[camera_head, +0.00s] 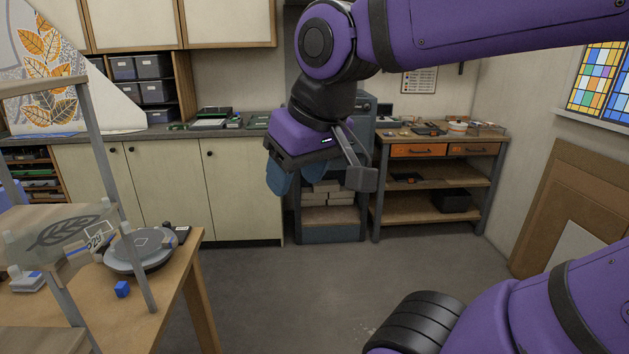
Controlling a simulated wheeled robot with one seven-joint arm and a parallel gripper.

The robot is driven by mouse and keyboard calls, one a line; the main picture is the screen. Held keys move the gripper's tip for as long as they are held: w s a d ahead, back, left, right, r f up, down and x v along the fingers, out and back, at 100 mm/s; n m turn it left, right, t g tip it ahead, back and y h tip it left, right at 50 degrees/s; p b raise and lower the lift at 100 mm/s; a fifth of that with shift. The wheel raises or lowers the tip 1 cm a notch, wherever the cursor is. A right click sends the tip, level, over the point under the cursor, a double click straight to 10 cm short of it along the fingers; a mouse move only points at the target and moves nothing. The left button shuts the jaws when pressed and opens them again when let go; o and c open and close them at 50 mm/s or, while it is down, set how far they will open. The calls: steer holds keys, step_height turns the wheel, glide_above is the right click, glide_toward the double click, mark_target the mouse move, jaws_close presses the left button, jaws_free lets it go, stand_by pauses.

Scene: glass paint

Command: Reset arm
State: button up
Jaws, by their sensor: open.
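My purple arm reaches in from the upper right and bends down at the top middle.
Grey rack posts (115,195) rise there. Cabinets (240,185) and a wooden workbench (430,210) line the back. The middle floor (290,290) is clear.

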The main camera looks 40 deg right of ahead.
steer(key=shift+s+d+f, duration=0.65)
steer(key=shift+s+d, duration=0.15)
steer(key=shift+s, duration=0.2)
stand_by(0.5)
